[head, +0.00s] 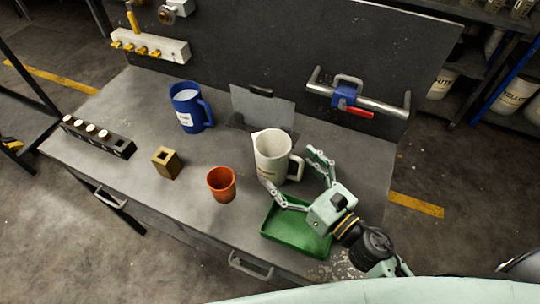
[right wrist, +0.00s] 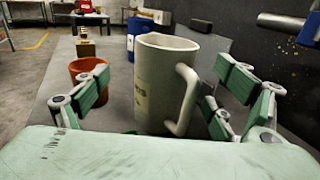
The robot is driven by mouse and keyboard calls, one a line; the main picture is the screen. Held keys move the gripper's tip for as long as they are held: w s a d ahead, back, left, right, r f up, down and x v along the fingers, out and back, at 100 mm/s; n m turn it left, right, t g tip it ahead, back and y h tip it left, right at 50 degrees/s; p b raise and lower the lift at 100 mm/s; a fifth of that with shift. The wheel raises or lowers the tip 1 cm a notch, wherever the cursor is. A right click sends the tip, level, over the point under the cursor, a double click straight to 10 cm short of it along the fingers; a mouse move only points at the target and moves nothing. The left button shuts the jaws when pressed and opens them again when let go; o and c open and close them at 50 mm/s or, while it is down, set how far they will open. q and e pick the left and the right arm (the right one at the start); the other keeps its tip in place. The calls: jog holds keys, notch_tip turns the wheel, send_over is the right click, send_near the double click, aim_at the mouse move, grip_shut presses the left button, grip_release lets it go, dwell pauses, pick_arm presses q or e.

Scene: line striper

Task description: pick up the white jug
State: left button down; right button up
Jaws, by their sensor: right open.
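The white jug (head: 271,154) stands upright on the grey workbench, its handle toward the right in the head view. My right gripper (head: 290,176) is open around the near side of the jug, one finger to its left front and the other to the right beyond the handle. In the right wrist view the jug (right wrist: 160,85) stands between the two open fingers, with a gap on each side and its handle toward the right finger. Its base is partly hidden by my gripper's palm. My left gripper is not in view.
An orange cup (head: 221,184) stands left of the jug, close to my left-side finger. A green tray (head: 284,240) lies under my right gripper. A blue jug (head: 186,108), a brass block (head: 166,162) and a black rack (head: 97,137) stand further left. A backboard (head: 300,60) rises behind.

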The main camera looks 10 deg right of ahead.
aim_at(283, 163)
jog(key=shift+p+x, duration=0.55)
jog(key=shift+x, duration=0.65)
jog(key=w, duration=0.1)
jog(key=w+a+p, duration=0.1)
jog(key=w, duration=0.2)
jog(key=shift+a+f+p, duration=0.15)
jog(key=shift+f+p, duration=0.15)
jog(key=shift+f, duration=0.15)
jog(key=c, duration=0.7)
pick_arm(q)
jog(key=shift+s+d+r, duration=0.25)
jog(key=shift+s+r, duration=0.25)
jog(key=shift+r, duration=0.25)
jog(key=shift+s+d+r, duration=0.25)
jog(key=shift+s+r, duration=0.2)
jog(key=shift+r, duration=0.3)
pick_arm(e)
jog(key=c, duration=0.6)
